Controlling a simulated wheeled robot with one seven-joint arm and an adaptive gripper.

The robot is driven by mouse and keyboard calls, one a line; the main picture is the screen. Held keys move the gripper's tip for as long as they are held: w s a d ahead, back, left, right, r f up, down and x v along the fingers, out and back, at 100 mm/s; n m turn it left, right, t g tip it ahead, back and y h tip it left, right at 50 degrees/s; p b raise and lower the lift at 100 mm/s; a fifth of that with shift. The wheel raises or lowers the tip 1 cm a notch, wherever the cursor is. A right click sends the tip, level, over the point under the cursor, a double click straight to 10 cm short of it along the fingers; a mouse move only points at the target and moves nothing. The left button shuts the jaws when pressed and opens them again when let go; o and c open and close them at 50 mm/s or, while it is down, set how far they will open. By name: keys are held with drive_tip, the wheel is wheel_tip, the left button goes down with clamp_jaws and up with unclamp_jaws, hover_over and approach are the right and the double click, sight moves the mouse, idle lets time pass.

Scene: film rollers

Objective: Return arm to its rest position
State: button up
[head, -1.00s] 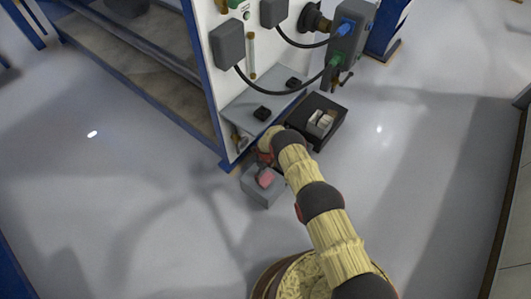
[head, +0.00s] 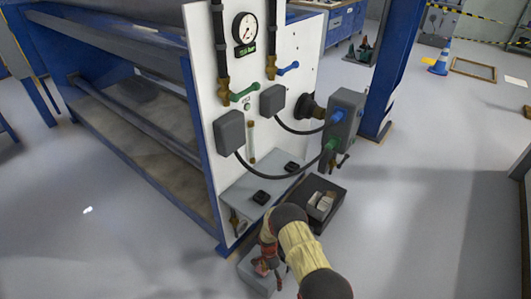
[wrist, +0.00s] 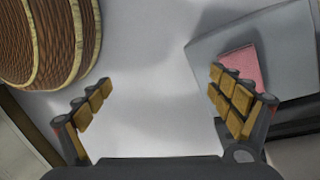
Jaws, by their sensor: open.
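My gripper (wrist: 155,110) is open in the wrist view, with its two padded fingers wide apart and only grey floor between them. In the head view my gripper (head: 268,264) is small and partly hidden by my arm, low beside the foot of the machine. A grey box (head: 254,275) stands on the floor beneath it. In the wrist view the grey box (wrist: 215,45) has a pink piece (wrist: 243,66) on top, just beyond the right finger. I cannot tell whether that finger touches it.
The blue-framed machine (head: 218,190) with a white panel, gauge and cables stands close to my arm. A black tray (head: 327,204) with pale blocks lies right of it. Open floor (head: 120,240) lies left and right.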

drive_tip(key=s+d+r+n, duration=0.15)
drive_tip(key=r+n, duration=0.25)
drive_tip(key=r, duration=1)
drive_tip(key=s+d+r+n+p, duration=0.1)
drive_tip(key=d+r+n, duration=0.25)
drive_tip(key=r, duration=1.15)
drive_tip(key=s+d+r+n, duration=0.15)
drive_tip(key=r+n, duration=0.25)
drive_tip(key=r, duration=1)
drive_tip(key=s+d+r+t, duration=0.3)
drive_tip(key=s+r, duration=0.4)
drive_tip(key=r, duration=0.4)
drive_tip(key=s+d+r+n+t+p, duration=0.1)
drive_tip(key=s+d+r+t, duration=0.1)
drive_tip(key=s+r, duration=0.5)
drive_tip(key=s+d+r+t+y+p, duration=0.1)
drive_tip(key=s+d+r+t, duration=0.2)
drive_tip(key=s+r, duration=0.5)
wheel_tip(320, 180, up, 9)
drive_tip(key=shift+d+r+t, duration=0.2)
drive_tip(key=shift+d+t, duration=0.1)
drive_tip(key=shift+d, duration=0.1)
drive_tip(key=shift+o, duration=0.5)
drive_tip(key=shift+s+d+r+p, duration=0.15)
drive_tip(key=shift+r+p, duration=0.15)
